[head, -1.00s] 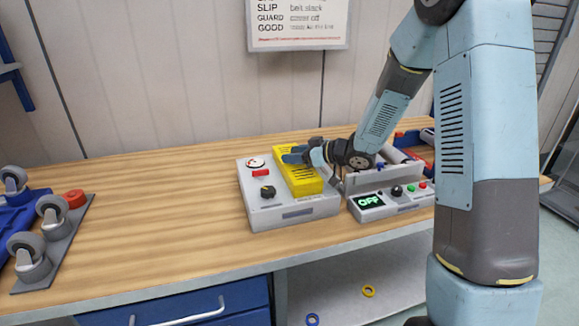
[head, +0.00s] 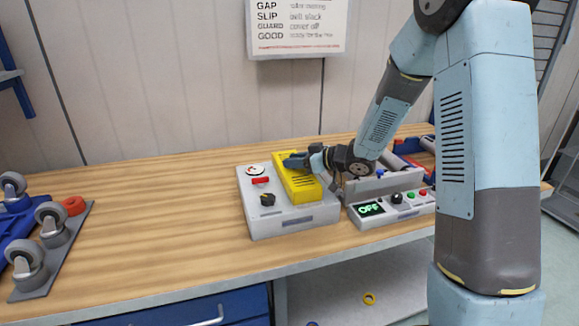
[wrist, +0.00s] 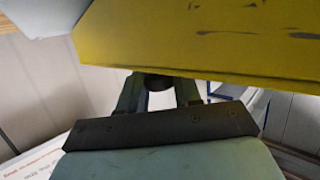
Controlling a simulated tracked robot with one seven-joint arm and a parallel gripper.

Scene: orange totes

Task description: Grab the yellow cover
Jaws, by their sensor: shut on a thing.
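The yellow cover (head: 299,187) is a slotted block on the right part of a grey machine box (head: 293,221) on the bench. My gripper (head: 296,160) reaches in from the right at the cover's far upper end and is shut on it. In the wrist view the cover (wrist: 215,38) fills the top of the picture, with dark slots and scuffs. The gripper's fingers (wrist: 160,92) run up to the cover's lower edge, and their tips are hidden behind it. I cannot tell whether the cover is clear of the box.
The box also carries a gauge (head: 255,169), a red bar (head: 260,180) and a black knob (head: 267,199). A control panel reading OFF (head: 370,209) stands close on the right. Caster wheels (head: 50,221) are at the far left. The bench between is clear.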

